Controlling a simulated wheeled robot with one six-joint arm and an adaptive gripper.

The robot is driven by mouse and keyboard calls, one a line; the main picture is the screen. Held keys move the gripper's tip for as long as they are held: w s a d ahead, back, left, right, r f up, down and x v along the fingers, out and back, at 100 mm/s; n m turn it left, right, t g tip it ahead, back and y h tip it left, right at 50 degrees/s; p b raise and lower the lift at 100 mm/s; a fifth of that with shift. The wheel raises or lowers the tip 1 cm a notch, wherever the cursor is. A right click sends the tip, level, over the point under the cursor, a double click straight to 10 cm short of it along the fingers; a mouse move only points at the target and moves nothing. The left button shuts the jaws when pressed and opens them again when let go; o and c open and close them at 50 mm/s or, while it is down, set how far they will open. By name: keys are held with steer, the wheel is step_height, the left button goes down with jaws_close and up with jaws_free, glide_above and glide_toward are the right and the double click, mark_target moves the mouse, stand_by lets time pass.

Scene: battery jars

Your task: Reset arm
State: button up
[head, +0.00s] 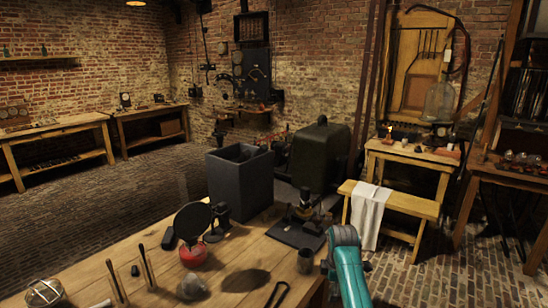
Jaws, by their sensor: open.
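I cannot make out my gripper in this view. A tall, open-topped dark grey square jar (240,188) stands at the table's far side. A dark round disc (193,222) stands upright by a small red round object (193,256). A small grey cup (305,261) stands close to the left of my arm.
A dark plate (294,235) with a small black and brass device (305,206) lies at the table's far right. A black forked tool (278,294), upright rods (148,268) and a wire basket (46,292) are near the front. A bench with a white cloth (370,212) stands beyond my arm.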

steer(key=s+f+m+t, duration=0.2)
steer(key=s+f, duration=0.5)
steer(key=f, duration=0.3)
steer(key=s+f+m+t, duration=0.1)
steer(key=s+f+m, duration=0.1)
steer(key=s+f, duration=0.55)
steer(key=s+f+m+t, duration=0.2)
steer(key=s+f, duration=0.2)
steer(key=s, duration=0.4)
steer(key=s+f+m+t, duration=0.1)
steer(key=s+f+m, duration=0.15)
steer(key=s, duration=0.65)
steer(key=s+r+m+t, duration=0.2)
steer(key=s+r, duration=0.2)
steer(key=s, duration=0.6)
steer(key=s+r+m+t, duration=0.25)
steer(key=s+r, duration=0.25)
steer(key=s, duration=0.5)
steer(key=s+r+m+t, duration=0.1)
steer(key=s+r+m, duration=0.1)
steer(key=s+r, duration=0.4)
steer(key=s+r+m+t, duration=0.1)
steer(key=s+r, duration=0.5)
steer(key=r, duration=0.7)
steer(key=shift+s+r+m, duration=0.35)
steer(key=shift+s+m, duration=0.05)
steer(key=shift+m, duration=0.3)
